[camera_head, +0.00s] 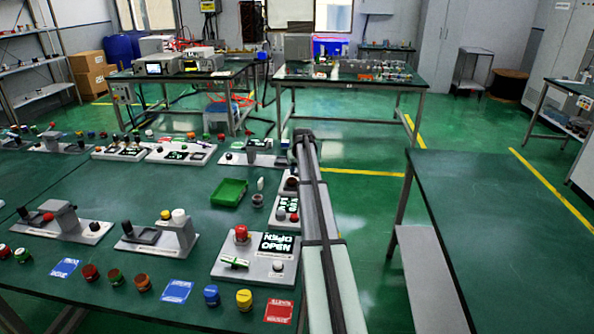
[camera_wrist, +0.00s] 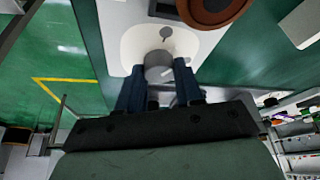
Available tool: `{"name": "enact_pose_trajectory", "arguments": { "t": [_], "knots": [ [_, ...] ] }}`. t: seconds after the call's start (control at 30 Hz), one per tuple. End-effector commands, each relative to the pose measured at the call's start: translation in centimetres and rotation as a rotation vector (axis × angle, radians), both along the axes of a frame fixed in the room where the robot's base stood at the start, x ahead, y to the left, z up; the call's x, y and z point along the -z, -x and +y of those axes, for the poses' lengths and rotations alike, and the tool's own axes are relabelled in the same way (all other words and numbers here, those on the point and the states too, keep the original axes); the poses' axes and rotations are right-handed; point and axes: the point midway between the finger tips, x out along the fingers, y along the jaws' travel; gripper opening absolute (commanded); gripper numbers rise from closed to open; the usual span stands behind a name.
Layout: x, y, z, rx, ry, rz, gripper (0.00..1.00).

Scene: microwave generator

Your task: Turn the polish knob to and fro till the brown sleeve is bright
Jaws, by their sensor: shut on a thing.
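In the wrist view, my gripper (camera_wrist: 158,69) has its two dark blue fingers shut on a small grey knob (camera_wrist: 158,76), which I take for the polish knob. The knob stands on a white plate (camera_wrist: 125,45). A round brown piece (camera_wrist: 212,12), which looks like the brown sleeve, is at the top edge, beside the knob and partly cut off. Its finish looks dull brown. In the head view, my arm hides the gripper and the knob; a dark brownish round part (camera_head: 291,184) shows just left of my arm and may be the sleeve.
A panel with an OPEN display (camera_head: 280,242) and red button (camera_head: 241,232) stands left of my arm. A green tray (camera_head: 229,192) lies behind it. Several small fixtures and loose caps cover the green table. The right-hand green table (camera_head: 500,230) is bare.

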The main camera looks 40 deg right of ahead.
Motion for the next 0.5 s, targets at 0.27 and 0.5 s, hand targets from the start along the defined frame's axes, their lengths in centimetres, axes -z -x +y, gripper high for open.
{"name": "enact_pose_trajectory", "arguments": {
  "t": [0.27, 0.5],
  "knots": [
    [-0.03, 0.02, -0.12, -0.115, 0.000, 0.000, 0.05],
    [-0.03, 0.02, -0.09, -0.150, 0.000, 0.001, 0.05]
  ]
}}
